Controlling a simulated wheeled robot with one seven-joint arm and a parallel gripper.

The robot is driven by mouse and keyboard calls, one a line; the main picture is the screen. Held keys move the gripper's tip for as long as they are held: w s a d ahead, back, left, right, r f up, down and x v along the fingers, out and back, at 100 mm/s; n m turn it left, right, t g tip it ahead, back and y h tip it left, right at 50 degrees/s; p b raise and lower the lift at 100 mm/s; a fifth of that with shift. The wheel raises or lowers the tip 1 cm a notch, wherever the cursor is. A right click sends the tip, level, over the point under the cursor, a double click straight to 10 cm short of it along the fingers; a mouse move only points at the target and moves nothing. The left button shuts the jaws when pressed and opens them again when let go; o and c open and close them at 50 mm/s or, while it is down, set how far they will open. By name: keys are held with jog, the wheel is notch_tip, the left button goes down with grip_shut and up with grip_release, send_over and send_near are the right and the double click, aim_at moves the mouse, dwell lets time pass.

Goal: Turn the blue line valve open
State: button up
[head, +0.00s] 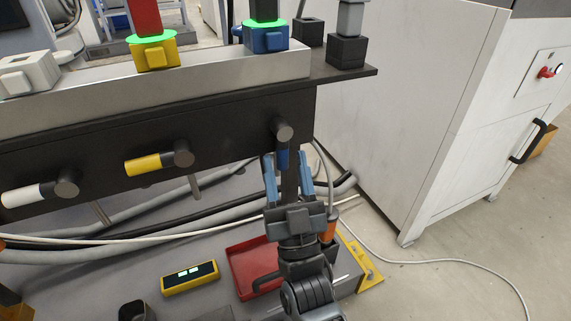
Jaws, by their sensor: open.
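The blue line valve has a dark round hub (284,132) at the right end of the black panel. A blue block (266,38) with a glowing green ring sits above on the metal rail.
The yellow valve handle (143,166) and white valve handle (22,196) lie sideways on the black panel (235,125) to the left. Hoses and cables run below it. A red tray (247,265) and yellow device (189,277) lie lower down. A white cabinet (415,110) stands right.

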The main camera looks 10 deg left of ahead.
jog(key=v, duration=0.7)
jog(key=shift+p, duration=0.4)
